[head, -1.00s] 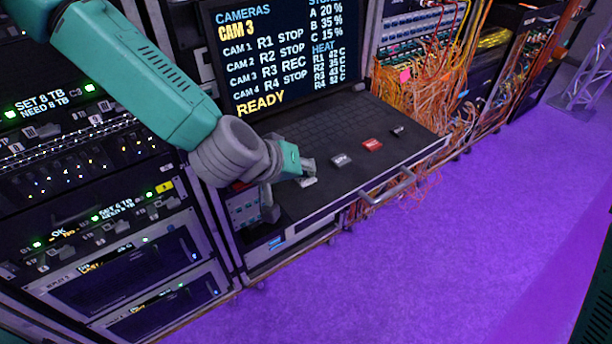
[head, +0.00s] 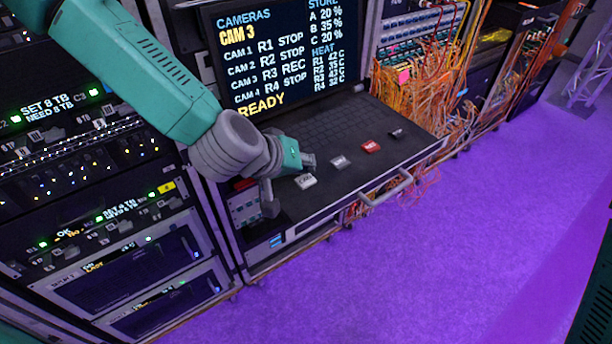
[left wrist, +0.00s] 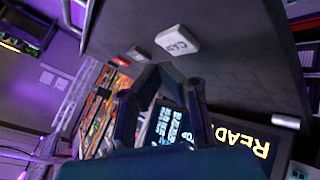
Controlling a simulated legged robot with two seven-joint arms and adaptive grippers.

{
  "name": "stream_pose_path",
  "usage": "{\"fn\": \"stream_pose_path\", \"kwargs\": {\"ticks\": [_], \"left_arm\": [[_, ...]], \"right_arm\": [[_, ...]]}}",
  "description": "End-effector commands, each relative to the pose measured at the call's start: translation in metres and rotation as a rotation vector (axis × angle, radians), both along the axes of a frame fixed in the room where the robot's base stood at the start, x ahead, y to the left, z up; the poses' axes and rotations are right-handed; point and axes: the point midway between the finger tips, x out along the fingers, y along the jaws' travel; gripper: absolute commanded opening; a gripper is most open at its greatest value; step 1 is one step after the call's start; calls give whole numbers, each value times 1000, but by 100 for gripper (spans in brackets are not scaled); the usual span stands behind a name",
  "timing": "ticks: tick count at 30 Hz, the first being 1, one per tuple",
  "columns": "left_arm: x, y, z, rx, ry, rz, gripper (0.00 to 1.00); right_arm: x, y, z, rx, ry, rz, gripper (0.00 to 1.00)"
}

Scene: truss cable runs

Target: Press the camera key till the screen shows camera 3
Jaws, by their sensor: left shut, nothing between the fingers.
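The screen (head: 285,60) shows "CAM 3" in yellow under "CAMERAS", with "READY" at the bottom. The pale camera key (head: 306,181) sits at the left end of a row on the dark keyboard drawer (head: 365,125). In the left wrist view the key (left wrist: 177,41), marked "CAM", shows whole, beyond the fingertips. My left gripper (head: 308,160) is shut and empty, just above and behind the key in the head view, apart from it. In the left wrist view its fingertips (left wrist: 166,72) come together. My right gripper is not in view.
A grey key (head: 339,162), a red key (head: 371,146) and a dark key (head: 397,133) lie to the right. The drawer has a front handle (head: 388,190). Orange cables (head: 415,105) hang at the right. The purple floor (head: 430,260) is clear.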

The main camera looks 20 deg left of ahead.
Motion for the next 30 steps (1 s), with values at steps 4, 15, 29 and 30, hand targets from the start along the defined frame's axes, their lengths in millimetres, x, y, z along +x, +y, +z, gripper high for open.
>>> {"fn": "stream_pose_path", "kwargs": {"ticks": [4, 15, 29, 30], "left_arm": [[0, 0, 19, 1, -1, -2, 0], [0, 0, 47, 0, 0, 0, 0], [0, 0, 46, 1, 0, -1, 0], [0, 0, 46, 1, 0, -1, 0]], "right_arm": [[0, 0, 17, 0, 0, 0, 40], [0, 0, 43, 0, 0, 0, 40], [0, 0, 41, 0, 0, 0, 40], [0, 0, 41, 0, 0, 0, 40]]}}
